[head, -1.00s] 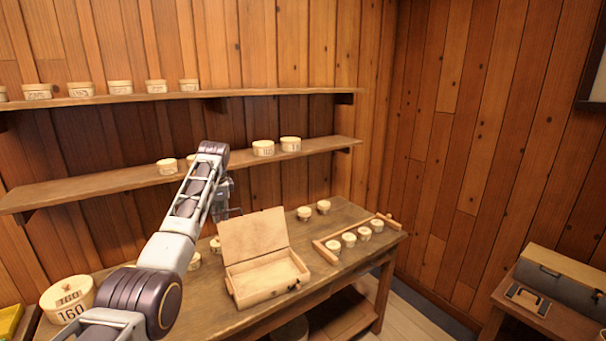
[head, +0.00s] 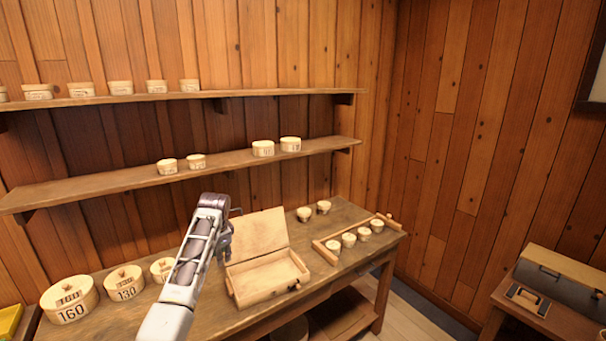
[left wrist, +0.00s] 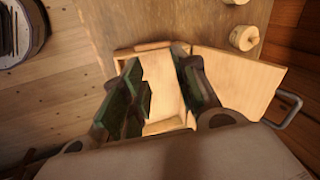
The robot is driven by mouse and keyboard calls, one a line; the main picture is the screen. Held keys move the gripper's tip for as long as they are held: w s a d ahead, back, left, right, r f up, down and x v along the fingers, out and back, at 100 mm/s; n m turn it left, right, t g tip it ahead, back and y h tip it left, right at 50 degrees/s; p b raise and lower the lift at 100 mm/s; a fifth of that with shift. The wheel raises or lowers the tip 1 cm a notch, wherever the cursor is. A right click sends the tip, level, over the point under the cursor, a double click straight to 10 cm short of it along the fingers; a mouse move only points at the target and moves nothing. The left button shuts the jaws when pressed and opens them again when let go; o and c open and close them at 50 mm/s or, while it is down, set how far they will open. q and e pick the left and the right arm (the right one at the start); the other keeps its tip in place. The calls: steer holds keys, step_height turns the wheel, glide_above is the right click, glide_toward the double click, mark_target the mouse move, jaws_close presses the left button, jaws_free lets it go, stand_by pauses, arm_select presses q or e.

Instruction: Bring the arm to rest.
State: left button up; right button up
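My left arm comes in from the bottom left in the head view. My left gripper (head: 224,245) is over the workbench, by the left side of an open wooden box (head: 268,291) with a raised lid (head: 254,237). In the left wrist view, the two dark green fingers of the gripper (left wrist: 160,80) are spread apart. Nothing is held between them. The box's pale inside (left wrist: 165,98) shows below and between the fingers, and its lid (left wrist: 242,82) is to the right. My right gripper is in neither view.
Round numbered boxes, one marked 160 (head: 70,300) and one marked 130 (head: 124,284), stand on the bench's left. A rack of small spools (head: 325,254) lies right of the wooden box. Two shelves (head: 110,180) run along the wall. A side table (head: 545,318) stands at the right.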

arm_select(q)
steer(key=s+d+f+n, duration=0.2)
steer(key=s+f+n, duration=0.1)
steer(key=s+f, duration=1.35)
steer(key=s+d+r+n+h, duration=0.1)
steer(key=s+d+n, duration=0.1)
steer(key=s, duration=1.2)
steer(key=s+d+r+n+h, duration=0.1)
steer(key=s+d+n, duration=0.15)
steer(key=s, duration=1.15)
step_height(320, 180, down, 34)
steer(key=s+a+b, duration=0.1)
steer(key=s, duration=0.1)
steer(key=s+a+f+g, duration=0.1)
steer(key=s+a+f, duration=0.1)
steer(key=s+f, duration=0.8)
steer(key=s+a+f+g, duration=0.1)
steer(key=s+a+f, duration=0.1)
steer(key=s+f, duration=0.8)
steer(key=shift+s+f+y+b, duration=0.35)
steer(key=shift+s+b, duration=0.1)
steer(key=shift+s, duration=0.8)
